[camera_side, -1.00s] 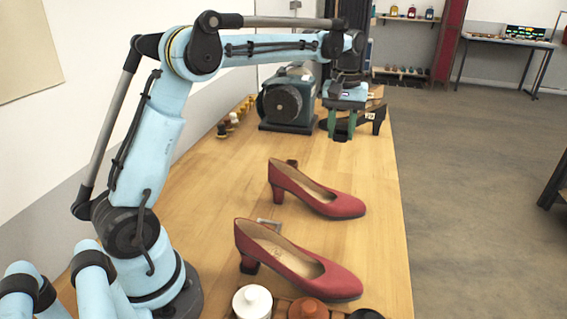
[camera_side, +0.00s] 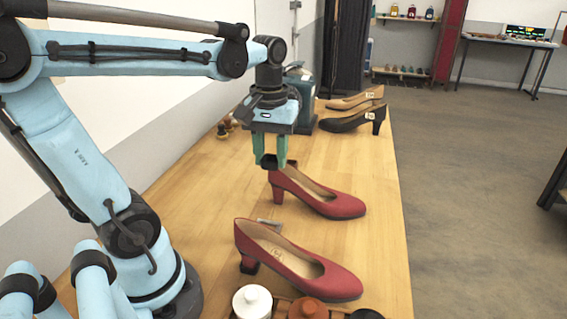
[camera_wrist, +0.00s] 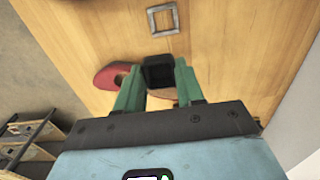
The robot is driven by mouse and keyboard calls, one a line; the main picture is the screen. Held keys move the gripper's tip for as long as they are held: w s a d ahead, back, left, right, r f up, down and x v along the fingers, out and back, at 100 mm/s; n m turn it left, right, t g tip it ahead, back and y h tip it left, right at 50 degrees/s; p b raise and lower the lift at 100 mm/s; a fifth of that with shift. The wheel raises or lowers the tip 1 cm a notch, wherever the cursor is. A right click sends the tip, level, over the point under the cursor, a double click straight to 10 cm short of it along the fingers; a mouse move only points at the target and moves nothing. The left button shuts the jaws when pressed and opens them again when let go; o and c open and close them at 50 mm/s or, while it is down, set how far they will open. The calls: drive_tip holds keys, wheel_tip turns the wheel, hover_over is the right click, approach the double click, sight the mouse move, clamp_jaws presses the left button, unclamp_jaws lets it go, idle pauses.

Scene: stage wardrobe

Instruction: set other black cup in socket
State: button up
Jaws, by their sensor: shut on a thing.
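My gripper (camera_side: 274,162) is shut on a small square black cup (camera_wrist: 158,73), which shows hollow in the wrist view. It holds the cup above the table, over the heel end of the farther red shoe (camera_side: 318,195) as seen from the side. A square grey metal frame (camera_wrist: 163,19), likely the socket, lies flat on the table, apart from the cup. In the side view this frame (camera_side: 270,225) is partly hidden behind the nearer red shoe (camera_side: 300,262).
A black shoe (camera_side: 350,122) and a tan shoe (camera_side: 355,98) stand at the far end of the table (camera_side: 210,190). A dark machine (camera_side: 305,92) is partly hidden behind my gripper. Lidded pots (camera_side: 252,301) stand at the near edge. The table's left middle is clear.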

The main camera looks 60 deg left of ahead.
drive_tip(key=shift+s+d+f, duration=0.15)
drive_tip(key=shift+s+f, duration=0.1)
drive_tip(key=shift+s, duration=0.35)
drive_tip(key=shift+s+d+f, duration=0.1)
drive_tip(key=shift+s+f, duration=0.15)
drive_tip(key=shift+s, duration=0.3)
drive_tip(key=shift+w+f, duration=0.2)
drive_tip(key=shift+f, duration=7.15)
drive_tip(key=shift+f, duration=0.4)
drive_tip(key=o, duration=1.1)
drive_tip(key=shift+r, duration=0.1)
wheel_tip(320, 180, up, 7)
